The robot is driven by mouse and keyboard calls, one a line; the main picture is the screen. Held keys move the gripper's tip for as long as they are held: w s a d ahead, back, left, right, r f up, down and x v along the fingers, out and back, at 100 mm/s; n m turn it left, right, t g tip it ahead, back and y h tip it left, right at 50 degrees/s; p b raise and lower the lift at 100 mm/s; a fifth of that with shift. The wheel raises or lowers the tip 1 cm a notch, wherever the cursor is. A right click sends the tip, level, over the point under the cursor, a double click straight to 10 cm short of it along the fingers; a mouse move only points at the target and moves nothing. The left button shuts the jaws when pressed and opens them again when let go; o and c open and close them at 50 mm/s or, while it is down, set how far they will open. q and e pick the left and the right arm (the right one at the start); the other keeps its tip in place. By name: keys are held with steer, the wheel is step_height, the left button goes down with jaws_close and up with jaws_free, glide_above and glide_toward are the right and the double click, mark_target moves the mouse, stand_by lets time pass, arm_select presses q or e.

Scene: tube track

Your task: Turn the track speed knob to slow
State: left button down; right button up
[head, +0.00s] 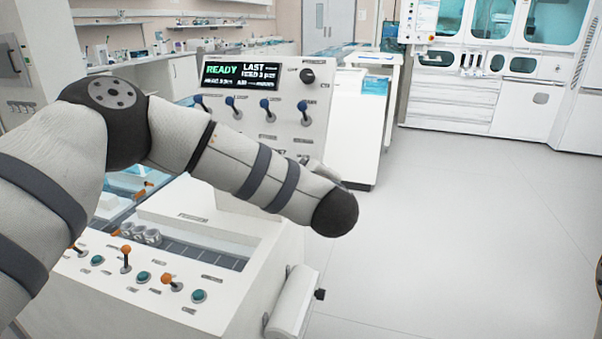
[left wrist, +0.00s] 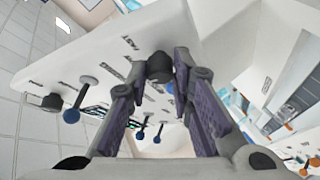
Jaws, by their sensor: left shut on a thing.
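A dark round knob (left wrist: 160,68) on the white control panel (left wrist: 110,55) sits between the fingertips of my left gripper (left wrist: 163,76) in the left wrist view. The fingers are shut on it. A word that looks like FAST is printed on the panel near it; which way the knob points is unclear. In the head view the white panel (head: 318,135) stands behind my left arm, which hides the held knob and most of the gripper. My right gripper is not in view.
Another black knob (head: 307,75) is at the panel's upper right. Several blue-tipped levers (head: 233,106) and a lit display (head: 241,75) are on the panel. Orange-tipped levers (head: 126,258) and green buttons (head: 199,296) line the lower front console. Open floor (head: 460,240) lies to the right.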

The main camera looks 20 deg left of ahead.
arm_select(q)
steer(key=c, duration=1.4)
jaws_free()
steer(key=v, duration=1.2)
